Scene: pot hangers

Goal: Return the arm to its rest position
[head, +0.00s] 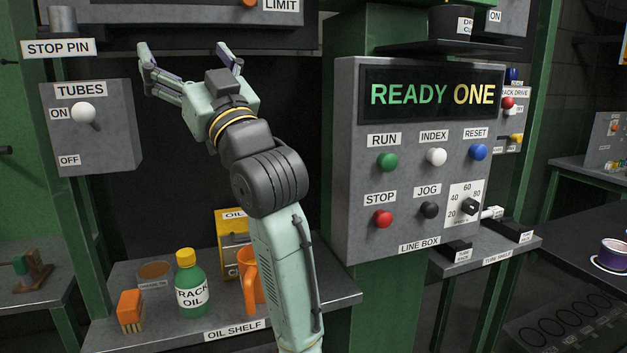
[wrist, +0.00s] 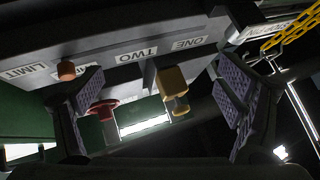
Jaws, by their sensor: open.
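My gripper (head: 188,60) is open and empty, its two fingers spread wide. My arm is raised in the middle of the head view, with the gripper up and to the left, right of the TUBES box (head: 112,145) and below the panel labelled LIMIT (head: 215,12). In the wrist view the gripper's (wrist: 163,100) purple-padded fingers stand apart. Between them show a yellow knob (wrist: 172,82) and a red knob (wrist: 104,108) under the labels ONE and TWO, with no visible contact. An orange knob (wrist: 66,70) is by LIMIT. The distance to these is hard to tell.
The line box (head: 350,220) with READY ONE lit stands right of my arm. A yellow chain (wrist: 290,32) hangs at right.

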